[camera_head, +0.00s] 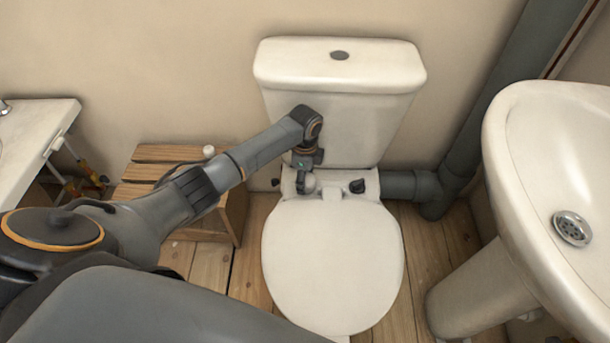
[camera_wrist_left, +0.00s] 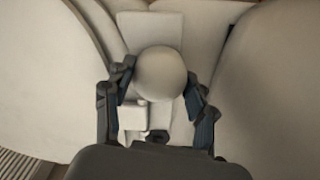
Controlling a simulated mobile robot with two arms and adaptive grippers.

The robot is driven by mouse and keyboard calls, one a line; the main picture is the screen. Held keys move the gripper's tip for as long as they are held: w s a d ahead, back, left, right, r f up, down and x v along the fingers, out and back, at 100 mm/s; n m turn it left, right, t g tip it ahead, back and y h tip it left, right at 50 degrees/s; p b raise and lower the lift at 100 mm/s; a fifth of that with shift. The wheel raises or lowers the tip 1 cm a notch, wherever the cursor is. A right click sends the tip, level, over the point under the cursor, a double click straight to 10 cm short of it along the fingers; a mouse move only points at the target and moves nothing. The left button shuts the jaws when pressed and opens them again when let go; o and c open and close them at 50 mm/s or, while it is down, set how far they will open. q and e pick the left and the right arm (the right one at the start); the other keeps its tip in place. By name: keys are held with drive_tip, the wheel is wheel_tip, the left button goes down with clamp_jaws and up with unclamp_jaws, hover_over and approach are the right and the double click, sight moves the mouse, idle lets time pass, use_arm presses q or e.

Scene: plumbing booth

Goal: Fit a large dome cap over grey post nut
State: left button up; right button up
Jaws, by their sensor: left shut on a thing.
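My left gripper (camera_head: 306,182) is shut on a pale, rounded dome cap (camera_wrist_left: 160,73), at the left side behind the toilet seat. The wrist view shows the cap between the two fingers of the left gripper (camera_wrist_left: 160,88). In the head view, the fingers partly cover the cap. A dark grey post nut (camera_head: 357,186) stands uncovered right of the white hinge block (camera_head: 331,194). A dark piece (camera_wrist_left: 158,136) low in the wrist view may be this nut. Whatever is under the held cap is hidden, so I cannot tell if it is seated. My right gripper is out of view.
The closed toilet lid (camera_head: 332,262) lies in front and the cistern (camera_head: 340,75) rises close behind. A wooden crate (camera_head: 165,160) with a small white piece (camera_head: 209,151) on it stands left. A basin (camera_head: 550,190) and grey pipe (camera_head: 462,155) are right.

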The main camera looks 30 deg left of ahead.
use_arm(q)
drive_tip(key=shift+f, duration=0.25)
idle(0.3)
drive_tip(key=shift+s+f, duration=0.15)
drive_tip(key=shift+f, duration=0.1)
drive_tip(key=c, duration=0.3)
drive_tip(key=o, duration=1.2)
drive_tip(key=shift+f, duration=0.1)
drive_tip(key=shift+r, duration=0.25)
drive_tip(key=shift+w+r, duration=0.2)
drive_tip(key=shift+r, duration=0.2)
wheel_tip(320, 180, up, 6)
drive_tip(key=shift+s+r, duration=0.1)
drive_tip(key=shift+r, duration=0.15)
